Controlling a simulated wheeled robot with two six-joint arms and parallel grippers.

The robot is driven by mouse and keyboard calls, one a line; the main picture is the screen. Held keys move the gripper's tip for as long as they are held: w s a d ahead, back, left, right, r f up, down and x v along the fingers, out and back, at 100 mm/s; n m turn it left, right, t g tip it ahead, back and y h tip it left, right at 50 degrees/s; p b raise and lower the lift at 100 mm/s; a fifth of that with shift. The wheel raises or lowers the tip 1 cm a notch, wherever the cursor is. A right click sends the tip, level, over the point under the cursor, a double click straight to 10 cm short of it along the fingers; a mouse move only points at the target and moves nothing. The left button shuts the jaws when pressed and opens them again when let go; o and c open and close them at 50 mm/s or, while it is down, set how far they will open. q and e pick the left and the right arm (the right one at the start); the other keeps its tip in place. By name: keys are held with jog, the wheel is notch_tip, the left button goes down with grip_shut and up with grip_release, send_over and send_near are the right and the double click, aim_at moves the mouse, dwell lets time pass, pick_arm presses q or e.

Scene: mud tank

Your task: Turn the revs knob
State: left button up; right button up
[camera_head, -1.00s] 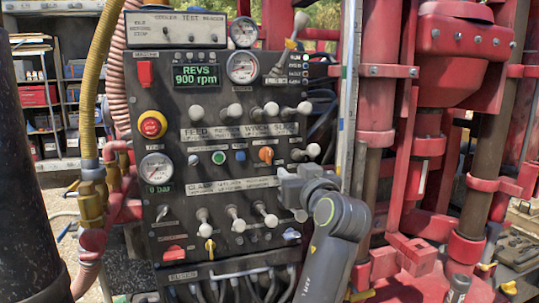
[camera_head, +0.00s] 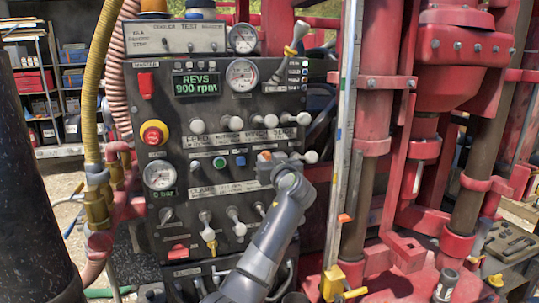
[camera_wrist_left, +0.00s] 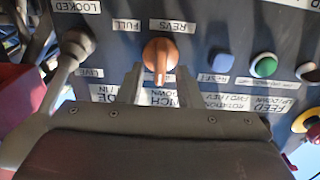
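The orange revs knob (camera_head: 264,156) sits on the dark control panel (camera_head: 150,225), partly covered by my left gripper (camera_head: 276,158) in the head view. In the left wrist view the knob (camera_wrist_left: 160,58) is whole, under an upside-down REVS label (camera_wrist_left: 172,26). Its pointer reaches toward my left gripper (camera_wrist_left: 160,80), whose two fingers are apart, one on each side of the pointer's line. I cannot tell whether either finger touches it. The display (camera_head: 196,84) reads REVS 900 rpm. My right gripper is not in view.
A blue button (camera_wrist_left: 221,62) and a green button (camera_wrist_left: 264,66) lie beside the knob. A lever (camera_wrist_left: 72,55) stands close to my gripper's left in the wrist view. White-knobbed levers (camera_head: 235,122) line the panel above, and more (camera_head: 236,222) below. Red machinery (camera_head: 460,60) stands at right.

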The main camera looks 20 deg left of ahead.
pick_arm(q)
jog(key=shift+w+a, duration=0.15)
jog(key=shift+w, duration=0.1)
grip_shut()
